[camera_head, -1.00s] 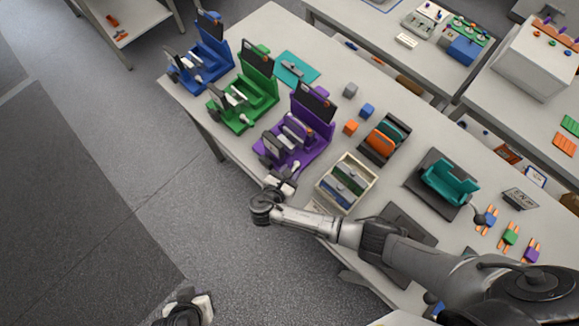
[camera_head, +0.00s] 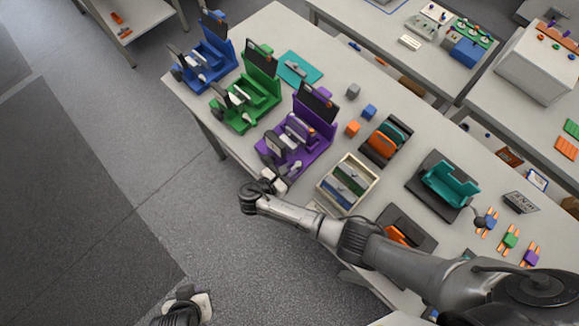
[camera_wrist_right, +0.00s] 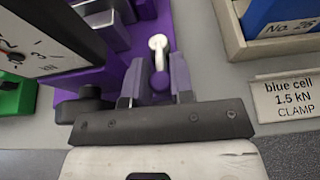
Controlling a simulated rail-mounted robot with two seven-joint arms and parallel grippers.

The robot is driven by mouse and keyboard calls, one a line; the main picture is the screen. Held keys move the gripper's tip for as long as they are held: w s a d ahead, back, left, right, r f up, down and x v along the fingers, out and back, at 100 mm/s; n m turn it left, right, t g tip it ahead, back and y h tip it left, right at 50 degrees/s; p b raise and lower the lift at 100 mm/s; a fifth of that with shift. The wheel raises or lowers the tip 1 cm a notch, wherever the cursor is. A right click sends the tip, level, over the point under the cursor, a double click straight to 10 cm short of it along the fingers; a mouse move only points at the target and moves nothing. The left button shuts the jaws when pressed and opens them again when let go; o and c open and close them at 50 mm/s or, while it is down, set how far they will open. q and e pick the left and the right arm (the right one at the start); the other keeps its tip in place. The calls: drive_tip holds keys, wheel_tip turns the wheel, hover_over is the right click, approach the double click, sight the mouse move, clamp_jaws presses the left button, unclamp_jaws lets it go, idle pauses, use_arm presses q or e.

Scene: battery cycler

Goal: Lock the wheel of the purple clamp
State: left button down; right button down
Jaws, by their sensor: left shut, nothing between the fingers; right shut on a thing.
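A white lever (camera_wrist_right: 158,43) points away between the fingers. My right gripper (camera_head: 279,180) is at the clamp's front edge. Its fingers (camera_wrist_right: 156,88) are shut on the lever's near end, mostly hidden between them. My left gripper (camera_head: 190,297) is shut and empty, low over the floor.
The green clamp (camera_head: 250,101) and blue clamp (camera_head: 208,60) stand to the left on the same table. A wooden box of cells (camera_head: 347,184) is close on the right, with a label card (camera_wrist_right: 288,96). Small cubes lie behind. Floor is free at the left.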

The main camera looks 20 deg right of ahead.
drive_tip(key=c, duration=1)
unclamp_jaws()
drive_tip(key=shift+d+t, duration=0.1)
drive_tip(key=shift+t, duration=0.2)
